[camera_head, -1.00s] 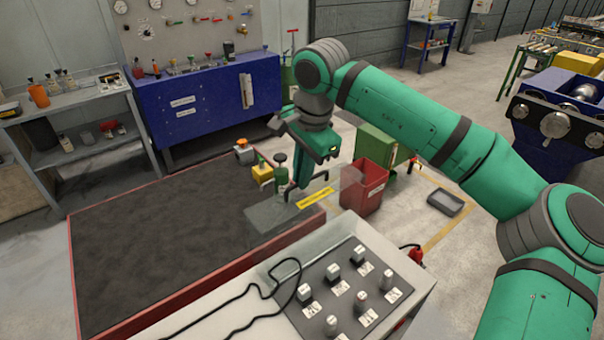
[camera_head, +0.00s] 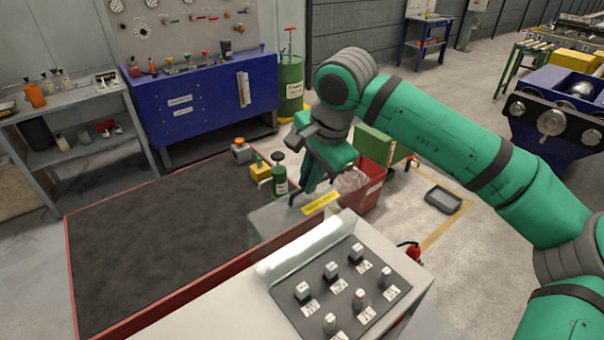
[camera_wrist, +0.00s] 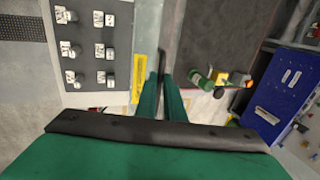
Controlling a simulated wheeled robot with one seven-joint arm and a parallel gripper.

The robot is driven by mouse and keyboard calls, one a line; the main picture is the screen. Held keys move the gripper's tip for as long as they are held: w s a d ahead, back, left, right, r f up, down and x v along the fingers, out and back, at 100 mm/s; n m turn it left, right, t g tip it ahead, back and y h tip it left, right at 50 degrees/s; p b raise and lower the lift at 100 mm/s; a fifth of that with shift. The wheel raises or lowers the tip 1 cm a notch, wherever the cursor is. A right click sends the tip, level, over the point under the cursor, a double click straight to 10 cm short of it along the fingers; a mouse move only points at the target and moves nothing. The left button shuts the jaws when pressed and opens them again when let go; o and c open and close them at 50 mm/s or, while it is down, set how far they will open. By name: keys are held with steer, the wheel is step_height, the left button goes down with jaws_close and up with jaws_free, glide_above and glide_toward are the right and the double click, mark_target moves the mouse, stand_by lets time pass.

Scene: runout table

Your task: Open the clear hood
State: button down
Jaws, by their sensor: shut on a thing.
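The clear hood (camera_head: 279,219) is a see-through greyish cover at the inner corner of the dark table, just behind the control box. A yellow label strip (camera_head: 320,203) lies at its right side and also shows in the wrist view (camera_wrist: 139,72). A pale, cloudy band (camera_head: 308,246) runs along the box's back edge; I cannot tell if it belongs to the hood. My gripper (camera_head: 308,190) is over the hood, tilted, with its fingers shut on a thin dark bar, seen between the fingers in the wrist view (camera_wrist: 162,62). The bar's join to the hood is unclear.
The control box (camera_head: 330,295) with several knobs stands in front. A green bottle (camera_head: 279,178) and a yellow block (camera_head: 260,172) stand close left of my gripper. A red bin (camera_head: 373,190) is close on the right. The dark tabletop (camera_head: 150,230) is bare.

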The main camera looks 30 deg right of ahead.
steer(key=shift+t, duration=0.9)
steer(key=shift+s+d+f, duration=0.1)
steer(key=shift+s+d, duration=0.1)
steer(key=shift+s, duration=1.1)
steer(key=shift+s+d+f, duration=0.1)
steer(key=shift+s+d, duration=0.1)
steer(key=shift+s, duration=1.05)
steer(key=c, duration=1.9)
jaws_free()
steer(key=shift+o, duration=0.2)
steer(key=v, duration=1.1)
steer(key=shift+f, duration=0.1)
